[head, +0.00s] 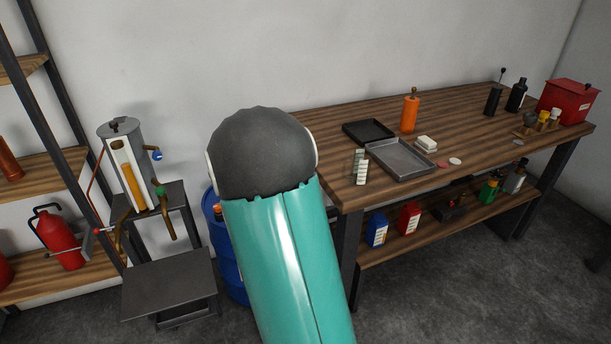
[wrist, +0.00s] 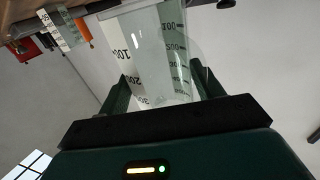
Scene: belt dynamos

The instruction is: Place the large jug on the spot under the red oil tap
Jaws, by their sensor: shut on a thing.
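The large jug (wrist: 150,50) is clear, with graduation marks and numbers. It shows in the wrist view between the two dark green fingers of my gripper (wrist: 163,90), which is shut on it. In the head view my arm hides both the gripper and the jug. A grey oil tank (head: 129,150) with an amber gauge stands at the left. A small red tap handle (head: 98,231) shows on its left side beside a brass spout. A dark low platform (head: 168,284) lies below the spouts, and its visible top is bare.
A blue barrel (head: 226,262) stands partly behind my arm. The wooden workbench (head: 480,135) at right holds trays, bottles and small graduated measures (head: 359,168). Open floor (head: 430,305) lies in front of the bench.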

